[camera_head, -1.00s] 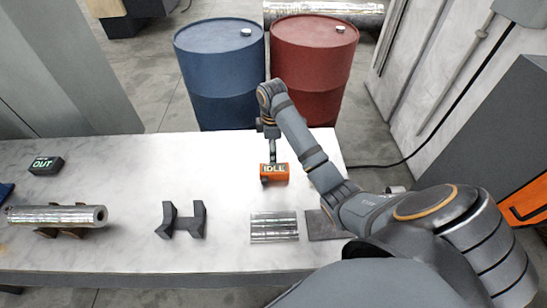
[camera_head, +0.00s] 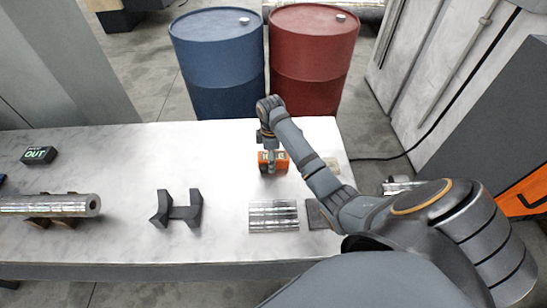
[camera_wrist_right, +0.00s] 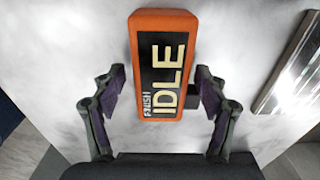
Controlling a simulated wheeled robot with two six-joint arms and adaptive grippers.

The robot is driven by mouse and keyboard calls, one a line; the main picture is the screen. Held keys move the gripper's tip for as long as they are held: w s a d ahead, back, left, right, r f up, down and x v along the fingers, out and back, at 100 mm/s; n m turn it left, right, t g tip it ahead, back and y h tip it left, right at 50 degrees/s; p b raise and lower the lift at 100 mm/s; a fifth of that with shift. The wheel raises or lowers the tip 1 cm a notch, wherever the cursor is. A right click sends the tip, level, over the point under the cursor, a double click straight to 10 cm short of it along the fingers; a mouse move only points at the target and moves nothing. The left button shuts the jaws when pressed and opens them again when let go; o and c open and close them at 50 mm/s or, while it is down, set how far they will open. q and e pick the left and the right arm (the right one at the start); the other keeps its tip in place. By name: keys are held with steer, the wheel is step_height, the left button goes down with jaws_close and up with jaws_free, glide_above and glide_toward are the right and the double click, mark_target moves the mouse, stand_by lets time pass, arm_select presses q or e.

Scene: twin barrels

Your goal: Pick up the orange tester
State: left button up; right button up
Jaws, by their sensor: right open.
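The orange tester (camera_head: 265,167) lies on the white table below my right gripper (camera_head: 270,155). In the right wrist view the tester (camera_wrist_right: 163,65) has an orange case and a black face reading "IDLE" and "FINISH". My right gripper (camera_wrist_right: 160,95) is open, with one finger on each side of the tester's lower part. Gaps show between both fingers and the case, so neither appears to touch it. In the head view the gripper partly covers the tester. My left gripper is not in view.
A ribbed metal plate (camera_head: 274,215) and a dark plate (camera_head: 317,214) lie in front of the tester. A dark V-block (camera_head: 178,208), a metal tube (camera_head: 50,205) and a black box reading "OUT" (camera_head: 39,154) are left. Blue (camera_head: 219,65) and red (camera_head: 312,60) barrels stand behind the table.

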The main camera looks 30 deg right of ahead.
steer(key=c, duration=1.5)
steer(key=shift+r, duration=0.1)
steer(key=shift+r, duration=0.6)
steer(key=r, duration=0.1)
steer(key=s+r, duration=0.1)
steer(key=shift+d+r, duration=0.1)
steer(key=shift+r, duration=0.3)
steer(key=s+r+p, duration=0.2)
steer(key=s+r, duration=0.1)
steer(key=s, duration=0.1)
steer(key=s+r+p, duration=0.1)
steer(key=s+r, duration=0.2)
steer(key=s, duration=0.1)
steer(key=s+r+p, duration=0.2)
steer(key=s+r, duration=0.1)
steer(key=s, duration=0.2)
steer(key=shift+d+p, duration=0.15)
steer(key=shift+p, duration=0.15)
